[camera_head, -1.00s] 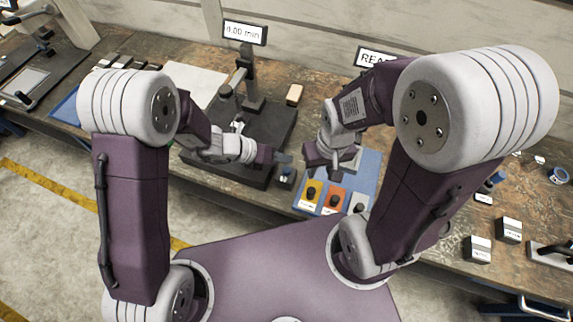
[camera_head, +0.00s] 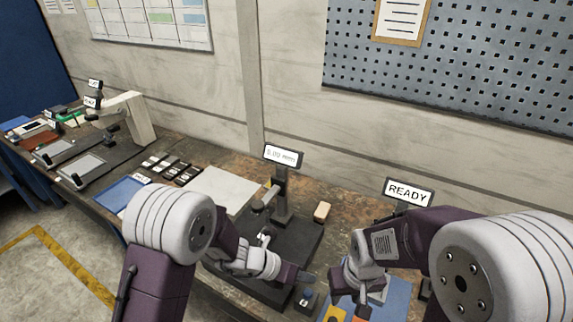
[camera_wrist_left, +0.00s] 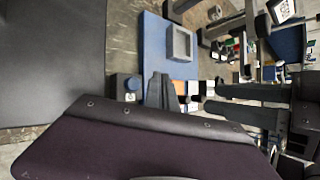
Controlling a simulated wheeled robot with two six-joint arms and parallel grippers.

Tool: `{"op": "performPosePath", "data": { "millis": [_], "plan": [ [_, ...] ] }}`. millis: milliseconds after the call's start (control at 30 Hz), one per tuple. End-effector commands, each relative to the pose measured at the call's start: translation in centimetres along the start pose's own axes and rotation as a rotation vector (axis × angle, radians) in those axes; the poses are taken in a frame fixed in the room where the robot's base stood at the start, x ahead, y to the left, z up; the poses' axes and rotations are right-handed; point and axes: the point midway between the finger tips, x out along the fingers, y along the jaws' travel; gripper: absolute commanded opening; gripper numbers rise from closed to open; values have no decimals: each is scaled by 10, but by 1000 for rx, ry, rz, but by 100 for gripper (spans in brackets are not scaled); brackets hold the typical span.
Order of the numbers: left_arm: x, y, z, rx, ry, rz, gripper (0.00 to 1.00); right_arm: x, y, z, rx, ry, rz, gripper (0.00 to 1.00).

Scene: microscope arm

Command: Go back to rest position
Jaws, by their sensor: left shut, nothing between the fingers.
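My left gripper (camera_head: 306,277) is shut and empty. It hangs above the front right edge of the black microscope base (camera_head: 310,236), close to a small dark block with a blue knob (camera_head: 306,299). Its closed fingers (camera_wrist_left: 159,90) also show in the left wrist view. My right gripper (camera_head: 352,305) points down over the blue mat with coloured button blocks at the lower edge of the head view. In the left wrist view its two dark fingers (camera_wrist_left: 208,97) stand apart with nothing seen between them.
A display on a post (camera_head: 283,156) rises from the black base. A READY sign (camera_head: 409,192) stands to the right. A pale sheet (camera_head: 215,190), slides (camera_head: 172,168) and a blue mat (camera_head: 120,193) lie left. A pegboard wall (camera_head: 460,60) is behind.

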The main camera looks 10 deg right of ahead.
Motion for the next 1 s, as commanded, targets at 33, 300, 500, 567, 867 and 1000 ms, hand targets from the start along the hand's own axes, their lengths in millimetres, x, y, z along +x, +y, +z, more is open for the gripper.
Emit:
{"op": "performPosePath", "data": {
  "millis": [33, 300, 500, 567, 867, 1000],
  "plan": [
    [-1, 2, 0, -3, -3, 2, 0, 0, 0, 0, 0, 0, 0, 36],
    [-94, 19, 24, 226, -59, 111, 0, 0, 0, 0, 0, 0, 0, 36],
    [-161, 37, -61, 982, 301, 167, 0, 0, 0, 0, 0, 0, 0, 36],
    [-182, 47, -89, 1260, 452, 141, 0, 0, 0, 0, 0, 0, 0, 36],
    [-231, 87, -152, 2296, 956, -293, 0, 0, 0, 0, 0, 0, 0, 36],
    [-231, 88, -151, 2353, 958, -323, 0, 0, 0, 0, 0, 0, 0, 36]
  ]
}}
